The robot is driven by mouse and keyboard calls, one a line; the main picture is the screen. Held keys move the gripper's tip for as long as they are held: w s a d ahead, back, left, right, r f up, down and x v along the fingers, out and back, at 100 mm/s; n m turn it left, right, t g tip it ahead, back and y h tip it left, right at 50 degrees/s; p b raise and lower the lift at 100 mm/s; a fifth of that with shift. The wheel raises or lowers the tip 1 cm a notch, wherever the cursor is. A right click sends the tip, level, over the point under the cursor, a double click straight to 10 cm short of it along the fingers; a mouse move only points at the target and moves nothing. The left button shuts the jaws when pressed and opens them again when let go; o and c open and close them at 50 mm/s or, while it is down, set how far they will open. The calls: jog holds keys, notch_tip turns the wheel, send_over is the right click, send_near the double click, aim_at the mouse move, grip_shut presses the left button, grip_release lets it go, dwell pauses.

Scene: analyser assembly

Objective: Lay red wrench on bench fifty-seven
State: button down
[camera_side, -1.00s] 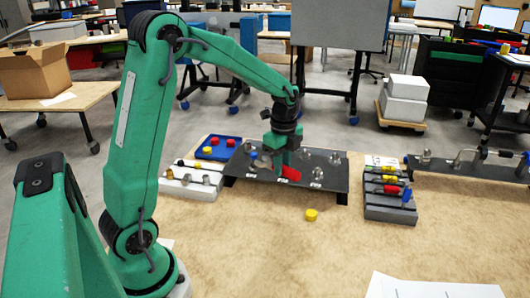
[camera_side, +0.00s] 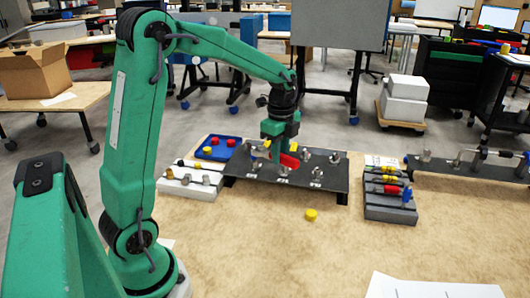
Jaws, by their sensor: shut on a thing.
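A small yellow spot shows beside the jaws. No mark reading fifty-seven is legible, so I cannot tell which surface is that bench.
A blue tray (camera_side: 202,155) and a white block with fittings (camera_side: 189,191) stand left of the plate. A yellow cap (camera_side: 311,215) lies in front. A grey stepped rack (camera_side: 388,213) with coloured pieces and a metal fixture plate (camera_side: 455,170) stand right. The tan tabletop's front is mostly clear.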

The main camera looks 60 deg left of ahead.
jog(key=s+a+f+n, duration=0.5)
jog(key=s+a+n, duration=0.1)
jog(key=n, duration=0.8)
send_over(230, 203)
jog(key=shift+f, duration=2.4)
jog(key=shift+f, duration=0.15)
jog(key=shift+f, duration=2.95)
jog(key=shift+f, duration=0.4)
jog(key=c, duration=1.1)
grip_release()
jog(key=shift+c, duration=0.2)
jog(key=shift+r, duration=0.15)
